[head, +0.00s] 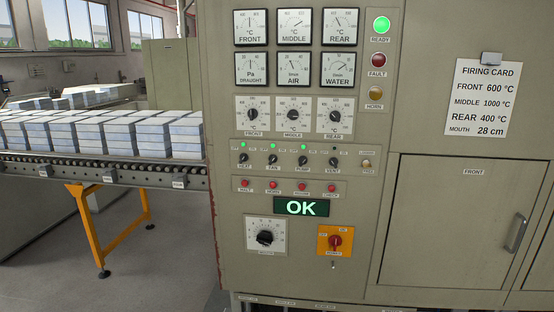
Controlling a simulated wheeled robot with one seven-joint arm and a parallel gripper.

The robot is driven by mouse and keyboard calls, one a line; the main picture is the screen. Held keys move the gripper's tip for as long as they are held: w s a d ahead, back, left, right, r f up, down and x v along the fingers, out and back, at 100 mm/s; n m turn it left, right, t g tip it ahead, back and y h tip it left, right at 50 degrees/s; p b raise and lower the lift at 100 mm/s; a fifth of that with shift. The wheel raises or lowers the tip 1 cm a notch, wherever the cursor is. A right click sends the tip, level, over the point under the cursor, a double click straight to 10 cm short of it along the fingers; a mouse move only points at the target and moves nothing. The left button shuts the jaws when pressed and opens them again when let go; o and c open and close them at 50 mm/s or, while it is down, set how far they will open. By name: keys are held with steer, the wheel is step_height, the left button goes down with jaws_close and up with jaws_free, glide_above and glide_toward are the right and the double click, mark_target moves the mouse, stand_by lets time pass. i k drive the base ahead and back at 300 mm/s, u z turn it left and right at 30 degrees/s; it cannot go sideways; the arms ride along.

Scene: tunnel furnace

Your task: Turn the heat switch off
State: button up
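The heat switch (243,160) is a small black rotary knob labelled HEAT, at the left end of a switch row on the grey-green control panel (224,220). A small green lamp (244,146) above it is lit. To its right are similar knobs: the fan switch (272,160), the pump switch (303,160) and the vent switch (334,161). Green lamps are lit above fan and pump; the one above vent looks dark. The exact pointer direction of the heat switch is too small to tell. My gripper is not in view.
Dials and three setting knobs sit above the row. Red buttons (273,186), a green OK display (301,207), a mouth knob (265,236) and a red main switch (335,241) sit below. A conveyor (105,172) with stacked blocks extends left. Nothing visibly blocks the panel.

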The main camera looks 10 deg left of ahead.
mark_target(244, 157)
steer(key=u, duration=0.15)
steer(key=i, duration=1.1)
steer(key=u, duration=3.15)
